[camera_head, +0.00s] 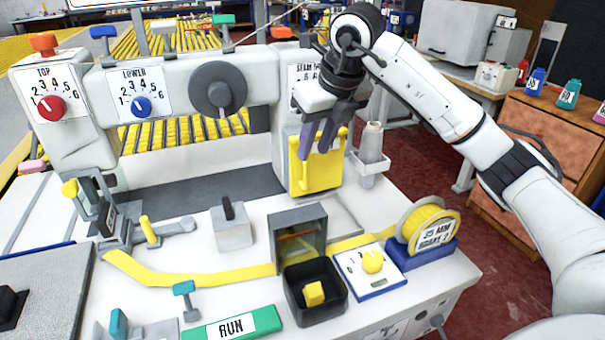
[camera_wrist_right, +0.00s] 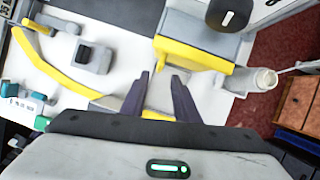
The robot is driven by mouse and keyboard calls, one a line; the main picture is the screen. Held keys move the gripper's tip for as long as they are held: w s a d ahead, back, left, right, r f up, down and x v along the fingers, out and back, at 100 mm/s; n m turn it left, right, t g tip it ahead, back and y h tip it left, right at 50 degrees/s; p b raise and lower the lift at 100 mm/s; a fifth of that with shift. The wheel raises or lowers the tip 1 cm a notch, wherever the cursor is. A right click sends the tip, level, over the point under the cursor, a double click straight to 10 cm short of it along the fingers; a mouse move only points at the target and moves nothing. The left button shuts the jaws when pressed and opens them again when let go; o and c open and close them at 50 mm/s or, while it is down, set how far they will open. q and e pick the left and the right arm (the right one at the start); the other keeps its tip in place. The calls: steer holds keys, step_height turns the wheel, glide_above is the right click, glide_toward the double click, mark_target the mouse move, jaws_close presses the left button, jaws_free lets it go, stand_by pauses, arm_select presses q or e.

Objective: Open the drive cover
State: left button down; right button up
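The yellow drive cover (camera_head: 322,172) is on the front of the machine's right-hand post, below the stitch panel. It looks closed. It also shows in the right wrist view (camera_wrist_right: 196,57), just beyond the fingers. My right gripper (camera_head: 315,152) comes down from above in front of the cover's upper part. In the right wrist view its two dark fingers (camera_wrist_right: 162,76) are apart, with nothing clearly held between them. Whether a finger touches the cover I cannot tell. The fingers hide part of the cover's face. My left gripper is not in view.
A grey holder with a pale cone (camera_head: 371,143) stands right of the cover. Below are a dark open bin (camera_head: 315,305) with a yellow block, a yellow tape roll (camera_head: 425,222), and a green RUN plate (camera_head: 233,325). The handwheel (camera_head: 218,89) is left of the cover.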

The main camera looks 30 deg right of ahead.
mark_target(307, 167)
steer(key=x, duration=0.8)
steer(key=shift+w+f, duration=0.1)
steer(key=shift+f, duration=0.2)
jaws_close()
